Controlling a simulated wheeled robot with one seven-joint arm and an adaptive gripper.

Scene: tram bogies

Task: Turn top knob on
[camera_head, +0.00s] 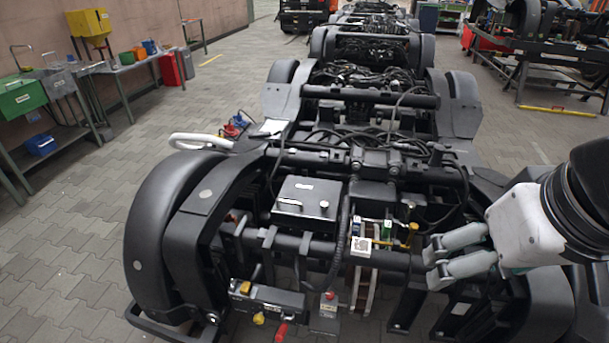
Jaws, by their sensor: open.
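My gripper (432,263) comes in from the right with its two grey fingers pointing left. They are parted and nothing shows between them. A small yellow knob or handle (414,228) is just left of and above the fingertips, on the black bogie frame (390,262); I see a gap between it and the fingers. Lower left, a dark control box (268,298) carries a yellow piece on top (245,287), with a yellow knob (258,319) and a red knob (281,331) below. I cannot tell which is the top knob or its setting.
A black lidded box (306,200) with a handle sits left of my gripper. A small panel (328,310) with a red button hangs in front. Cables and bars crowd the frame. Workbenches with bins (22,97) stand far left. The paved floor (65,245) at left is clear.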

